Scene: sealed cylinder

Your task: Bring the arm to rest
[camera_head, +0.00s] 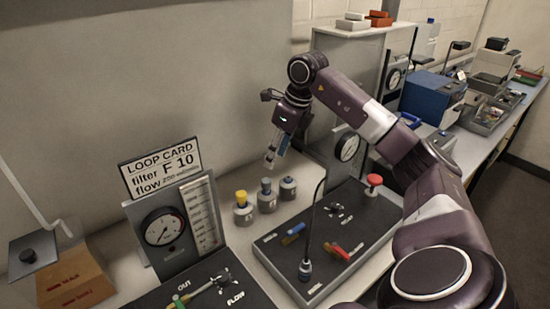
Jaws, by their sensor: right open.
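My right arm reaches in from the lower right, bends at a raised elbow and points its gripper downward. My right gripper (271,160) is open and empty. It hangs in the air above and behind several small capped cylinders near the wall. These include one with a yellow cap (243,207), one with a blue-grey cap (266,195) and a grey one (288,187). The gripper appears apart from them. My left gripper is not in the view.
A dark panel (322,266) with valves, a red knob and a thin upright stalk lies in front. A blue box (432,97) and trays fill the bench at the back right.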

